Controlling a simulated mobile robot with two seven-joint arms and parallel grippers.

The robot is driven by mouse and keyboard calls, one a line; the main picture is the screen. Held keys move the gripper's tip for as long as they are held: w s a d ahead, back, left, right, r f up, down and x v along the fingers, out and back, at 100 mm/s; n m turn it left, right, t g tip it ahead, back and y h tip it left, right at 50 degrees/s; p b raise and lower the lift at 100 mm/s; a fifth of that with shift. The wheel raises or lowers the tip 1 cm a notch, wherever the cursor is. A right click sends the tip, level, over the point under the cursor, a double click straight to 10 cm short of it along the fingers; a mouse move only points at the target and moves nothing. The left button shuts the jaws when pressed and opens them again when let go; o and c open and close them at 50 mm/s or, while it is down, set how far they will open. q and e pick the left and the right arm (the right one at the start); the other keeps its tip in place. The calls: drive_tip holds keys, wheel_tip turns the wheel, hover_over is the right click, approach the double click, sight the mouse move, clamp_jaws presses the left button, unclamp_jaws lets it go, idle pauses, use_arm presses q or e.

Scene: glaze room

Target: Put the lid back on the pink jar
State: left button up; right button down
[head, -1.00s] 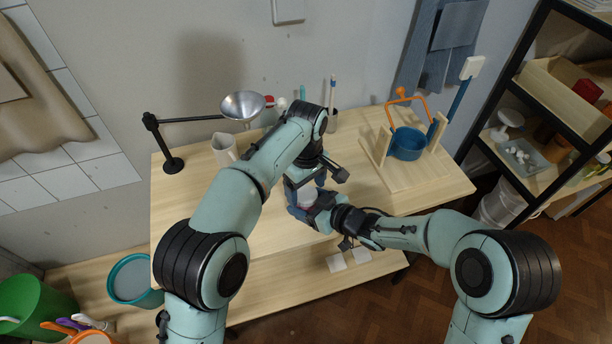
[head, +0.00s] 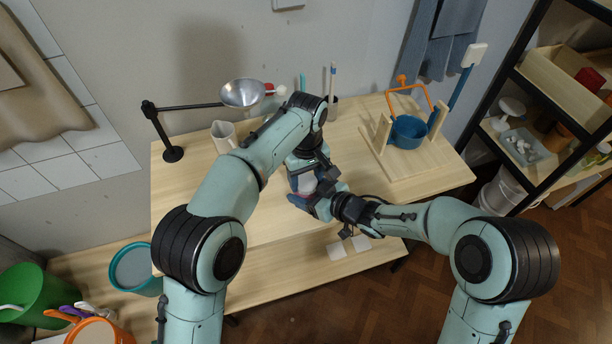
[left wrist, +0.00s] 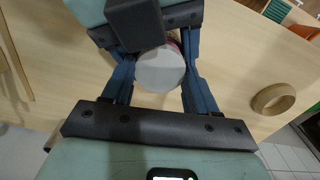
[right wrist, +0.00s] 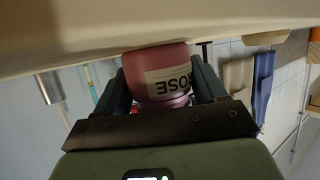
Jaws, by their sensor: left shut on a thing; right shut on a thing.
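The pink jar (right wrist: 168,62), with a pale label reading ROSE, is held between the fingers of my right gripper (right wrist: 163,80). The label appears upside down in the right wrist view. My left gripper (left wrist: 160,82) is shut on the pale round lid (left wrist: 160,68), which also shows in the head view (head: 307,183). A sliver of pink shows at the lid's far edge in the left wrist view, so the lid is over or very near the jar's top. Whether it is seated is hidden. In the head view my left gripper (head: 308,180) is above my right gripper (head: 310,200).
A wooden stand (head: 408,166) with a blue pot (head: 408,132) is at the table's right. A metal bowl (head: 242,93) on a black arm and a pale pitcher (head: 223,136) are at the back left. A wooden ring (left wrist: 273,99) lies on the table. The table's front left is bare.

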sight(306, 182)
use_arm(q)
drive_tip(key=m, duration=0.3)
use_arm(e)
drive_tip(key=shift+f, duration=0.1)
use_arm(q)
drive_tip(key=o, duration=1.1)
drive_tip(key=shift+o, duration=0.3)
drive_tip(key=shift+d, duration=0.1)
use_arm(e)
drive_tip(key=shift+s, duration=0.1)
use_arm(q)
drive_tip(key=shift+r, duration=2.3)
